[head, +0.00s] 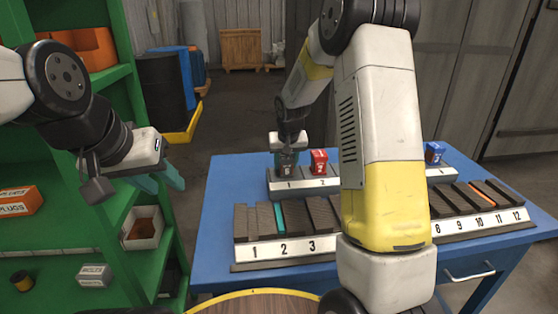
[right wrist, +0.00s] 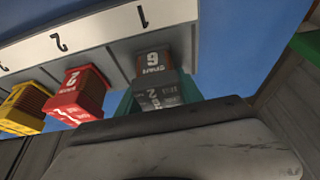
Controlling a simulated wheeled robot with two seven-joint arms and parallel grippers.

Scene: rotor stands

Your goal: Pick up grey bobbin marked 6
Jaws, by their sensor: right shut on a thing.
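A grey bobbin (right wrist: 155,65) with a 6 on its label stands at place 1 of the rear stand (head: 310,185). It also shows in the head view (head: 286,167). My right gripper (right wrist: 160,100) is shut on this bobbin from above, a teal finger at either side. The bobbin looks to be still at its place on the stand; its underside is hidden. My left gripper (head: 162,182) hangs empty at the left, beside the green shelf, with its teal fingers apart.
A red bobbin (head: 319,162) stands close by at place 2, a yellow one (right wrist: 25,108) beyond it. A blue one (head: 435,153) stands further right. A numbered rack (head: 265,252) of dark plates is in front on the blue table (head: 222,193). My right arm hides the middle.

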